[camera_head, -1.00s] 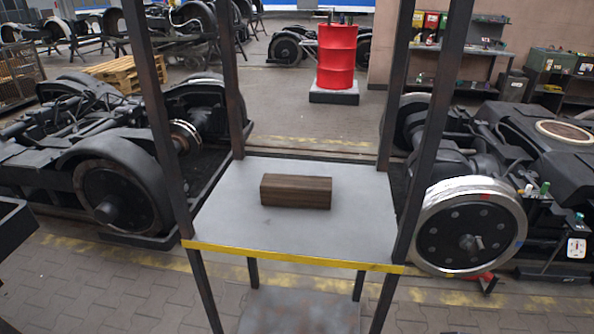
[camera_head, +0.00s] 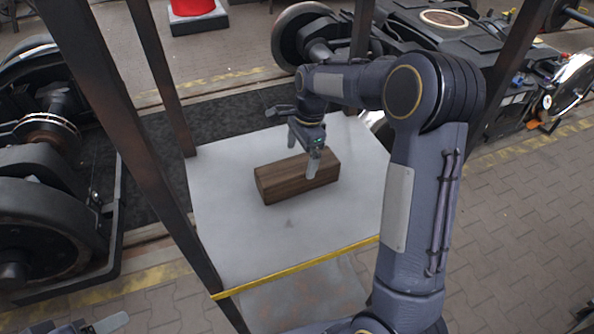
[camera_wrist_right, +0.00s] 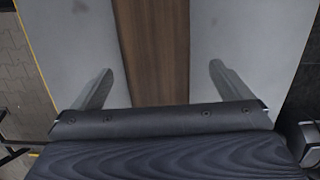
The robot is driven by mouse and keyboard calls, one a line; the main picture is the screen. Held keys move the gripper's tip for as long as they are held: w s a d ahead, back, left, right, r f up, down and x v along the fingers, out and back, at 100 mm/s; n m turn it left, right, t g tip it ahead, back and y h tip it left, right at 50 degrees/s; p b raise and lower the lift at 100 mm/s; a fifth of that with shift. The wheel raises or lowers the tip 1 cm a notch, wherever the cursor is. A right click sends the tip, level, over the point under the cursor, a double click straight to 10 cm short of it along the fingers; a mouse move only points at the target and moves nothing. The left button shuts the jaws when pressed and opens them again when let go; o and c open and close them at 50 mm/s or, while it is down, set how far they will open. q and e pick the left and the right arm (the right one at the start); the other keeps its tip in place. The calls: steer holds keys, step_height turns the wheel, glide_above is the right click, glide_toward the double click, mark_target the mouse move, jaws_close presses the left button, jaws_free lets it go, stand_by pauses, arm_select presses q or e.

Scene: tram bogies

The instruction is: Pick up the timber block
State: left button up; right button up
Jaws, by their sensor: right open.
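The timber block (camera_head: 285,180) is a long brown wooden piece lying flat on the grey shelf top (camera_head: 235,235). My right gripper (camera_head: 302,152) hangs over the block's right part in the head view, its fingers pointing down. In the right wrist view the block (camera_wrist_right: 155,45) runs between the two open fingers of my right gripper (camera_wrist_right: 161,68), with a gap on each side. One finger hides a little of the block in the head view. Part of my left gripper (camera_head: 95,326) shows at the lower left edge; its jaws are mostly cut off.
Dark upright posts (camera_head: 160,75) stand at the shelf's corners, and a yellow strip (camera_head: 295,267) marks its front edge. The shelf around the block is bare. Bogies stand to the left (camera_head: 45,190) and at the back right (camera_head: 440,30).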

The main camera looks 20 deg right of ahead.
mark_target(299, 165)
steer(key=f, duration=0.2)
steer(key=a+f+p, duration=0.1)
steer(key=f, duration=0.3)
steer(key=shift+s+a+f, duration=0.2)
steer(key=shift+s, duration=0.05)
steer(key=shift+f, duration=0.4)
steer(key=shift+w+r, duration=0.1)
steer(key=c, duration=1.6)
steer(key=shift+c, duration=0.2)
